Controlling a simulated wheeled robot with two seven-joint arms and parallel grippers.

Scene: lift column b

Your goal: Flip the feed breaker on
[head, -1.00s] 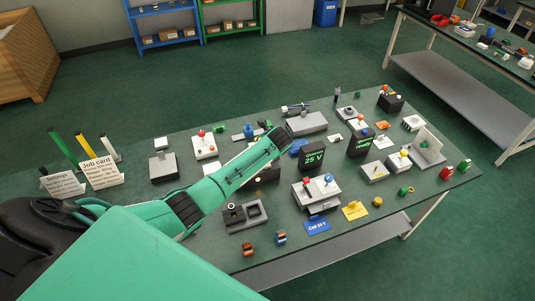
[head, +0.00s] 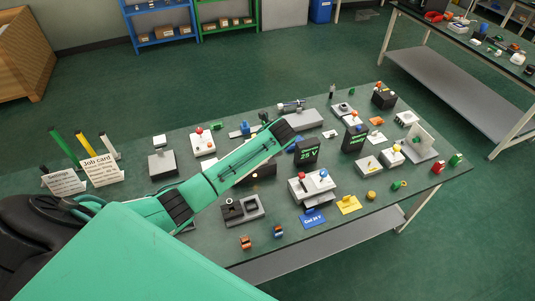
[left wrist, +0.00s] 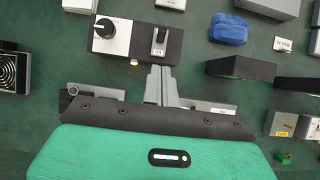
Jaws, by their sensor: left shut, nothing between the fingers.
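In the left wrist view a dark box carries a white panel with a round knob (left wrist: 105,28), a small glowing lamp (left wrist: 134,62) and a grey toggle lever (left wrist: 159,42), which looks like the feed breaker. I cannot tell its position. My left gripper (left wrist: 161,72) is shut and empty, its fingertips just below the lever in the picture; I cannot tell whether they touch it. In the head view my left arm hides the fingers and most of this dark box (head: 264,172). My right gripper is not in view.
A black 25 V display (head: 307,153) stands to the right of the box, with a blue item (left wrist: 228,28) nearby. A unit with red and blue knobs (head: 314,187) sits nearer the bench front. Job cards (head: 101,169) stand at left. Many small parts crowd the bench (head: 215,239).

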